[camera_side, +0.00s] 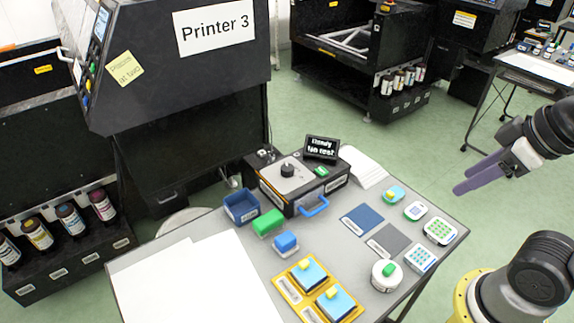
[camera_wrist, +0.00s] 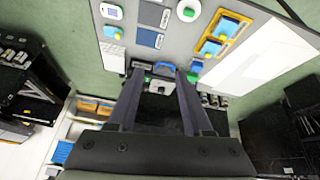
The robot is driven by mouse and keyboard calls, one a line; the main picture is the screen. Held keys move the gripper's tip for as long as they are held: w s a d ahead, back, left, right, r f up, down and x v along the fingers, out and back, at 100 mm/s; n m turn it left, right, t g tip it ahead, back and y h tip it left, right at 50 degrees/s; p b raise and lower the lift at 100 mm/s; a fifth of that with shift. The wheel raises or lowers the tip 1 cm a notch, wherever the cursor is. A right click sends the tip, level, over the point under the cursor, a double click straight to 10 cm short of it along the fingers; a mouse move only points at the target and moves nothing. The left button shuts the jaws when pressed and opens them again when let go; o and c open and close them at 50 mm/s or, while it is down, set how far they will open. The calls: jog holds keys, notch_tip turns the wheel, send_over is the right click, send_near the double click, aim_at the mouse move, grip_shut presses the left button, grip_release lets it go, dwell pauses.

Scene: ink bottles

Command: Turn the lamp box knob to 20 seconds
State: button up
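The lamp box (camera_side: 275,196) is a black box with a grey top plate at the back of the grey table. Its black knob (camera_side: 288,170) stands on the plate; I cannot read its setting. A blue handle (camera_side: 314,206) is on the front. A small display (camera_side: 321,148) behind it reads "Ready" and "No test". My gripper (camera_side: 458,183) is in the air beyond the table's right side, well away from the knob. In the wrist view my gripper (camera_wrist: 160,72) has its fingers apart with nothing held. The lamp box (camera_wrist: 158,86) shows partly between them, far off.
On the table (camera_side: 345,260) are a blue bin (camera_side: 241,207), green (camera_side: 268,222) and blue (camera_side: 286,243) blocks, a yellow tray (camera_side: 350,318), blue (camera_side: 361,220) and grey (camera_side: 390,241) mats, and a round white pot (camera_side: 385,275). Printer 3 (camera_side: 180,75) stands behind.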

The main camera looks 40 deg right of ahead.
jog(key=o, duration=0.3)
jog(key=r+n, duration=0.1)
jog(key=w+r, duration=0.1)
jog(key=r, duration=0.1)
jog(key=w+r+n, duration=0.1)
jog(key=r, duration=0.1)
jog(key=shift+w+n, duration=0.25)
jog(key=shift+n, duration=0.05)
jog(key=w+r+n, duration=0.3)
jog(key=w+r, duration=0.3)
jog(key=n+g, duration=0.5)
jog(key=n, duration=0.3)
send_over(287, 167)
notch_tip(287, 167, down, 20)
notch_tip(287, 167, down, 13)
jog(key=shift+r, duration=0.1)
grip_shut()
